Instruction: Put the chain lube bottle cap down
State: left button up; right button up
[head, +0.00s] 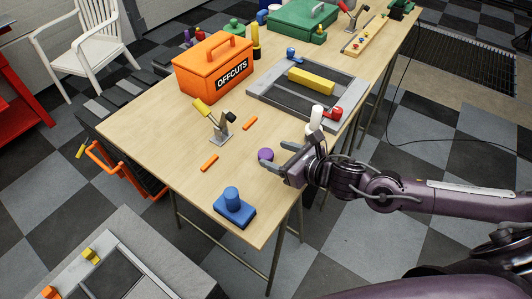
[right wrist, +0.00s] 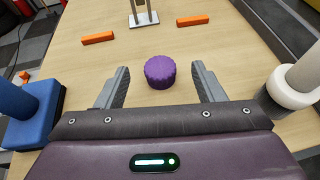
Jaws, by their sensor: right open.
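The purple cap (head: 265,154), round with a ridged side, sits on the wooden table near its right edge. It also shows in the right wrist view (right wrist: 160,72), upright on the wood between and slightly beyond my right fingers. My right gripper (head: 278,156) is open, low over the table, with a clear gap between each finger and the cap. A white bottle-like object (head: 316,118) stands beside the right gripper, partly hidden by it; its wide base shows at the right wrist view's right edge (right wrist: 287,92). My left gripper is not in view.
A blue block with a knob (head: 234,207) stands at the near corner. Orange strips (head: 209,163) and a metal toggle clamp (head: 221,130) lie left of the cap. A grey-framed fixture (head: 262,92) with a yellow bar (head: 311,81) and an orange OFFCUTS box (head: 213,68) stand farther back.

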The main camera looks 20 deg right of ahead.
aim_at(267, 154)
jog(key=p+x, duration=0.1)
jog(key=x, duration=0.1)
jog(key=p+x, duration=0.1)
jog(key=x, duration=0.1)
jog(key=shift+a+f, duration=0.1)
jog(key=shift+f, duration=0.3)
jog(key=shift+w+a+f, duration=0.25)
jog(key=shift+w+f, duration=0.1)
jog(key=shift+w, duration=0.05)
jog(key=c, duration=1.1)
jog(key=shift+r, duration=0.1)
